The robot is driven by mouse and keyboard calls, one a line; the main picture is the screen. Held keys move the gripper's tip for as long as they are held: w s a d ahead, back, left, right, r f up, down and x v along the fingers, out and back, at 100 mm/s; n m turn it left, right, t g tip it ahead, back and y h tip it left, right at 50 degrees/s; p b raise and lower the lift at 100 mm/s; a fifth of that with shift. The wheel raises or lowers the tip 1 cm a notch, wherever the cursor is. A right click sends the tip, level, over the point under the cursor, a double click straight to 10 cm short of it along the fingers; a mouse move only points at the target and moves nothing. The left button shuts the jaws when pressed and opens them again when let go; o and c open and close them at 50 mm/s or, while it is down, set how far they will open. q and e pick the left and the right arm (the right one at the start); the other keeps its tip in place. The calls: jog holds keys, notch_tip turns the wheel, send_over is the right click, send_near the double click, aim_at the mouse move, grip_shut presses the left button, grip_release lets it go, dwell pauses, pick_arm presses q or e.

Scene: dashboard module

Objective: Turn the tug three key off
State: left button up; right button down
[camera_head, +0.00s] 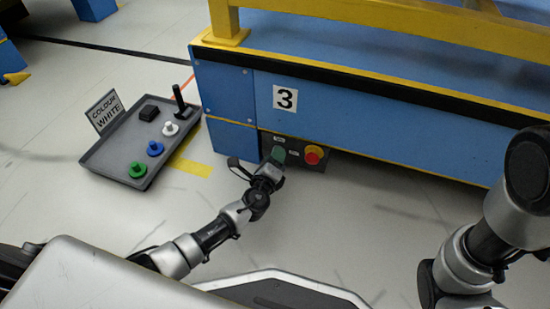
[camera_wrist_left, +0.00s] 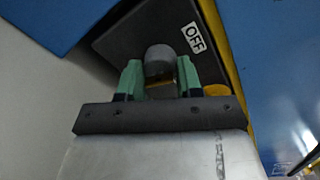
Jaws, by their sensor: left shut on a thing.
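The tug marked with a 3 (camera_head: 285,98) is a blue body with yellow rails. A dark control panel (camera_head: 296,164) sits low on its side. My left gripper (camera_head: 278,157) is at the left part of this panel and hides the key there. In the left wrist view, its green fingertips (camera_wrist_left: 160,76) are shut on the key (camera_wrist_left: 160,58), which has a grey rounded head with brass-coloured metal below it. A white OFF label (camera_wrist_left: 193,38) is on the panel to the right of the key. I cannot tell which setting the key points to. My right gripper is out of view.
A red button on a yellow base (camera_head: 313,155) is close to the right of my left gripper. A grey tray (camera_head: 112,155) with coloured knobs, a lever and a "COLOUR WHITE" sign (camera_head: 104,110) lies on the floor at left. Floor in front of the tug is clear.

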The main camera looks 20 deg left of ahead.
pick_arm(q)
jog(key=shift+a+n, duration=0.1)
jog(key=shift+n, duration=1.1)
jog(key=o, duration=0.9)
jog(key=shift+s, duration=0.1)
jog(key=shift+s+a+r+p, duration=0.15)
jog(key=shift+s+p, duration=0.85)
jog(key=shift+s, duration=1.65)
jog(key=shift+s+r+p, duration=0.1)
jog(key=shift+s+p, duration=0.85)
jog(key=shift+s, duration=1.7)
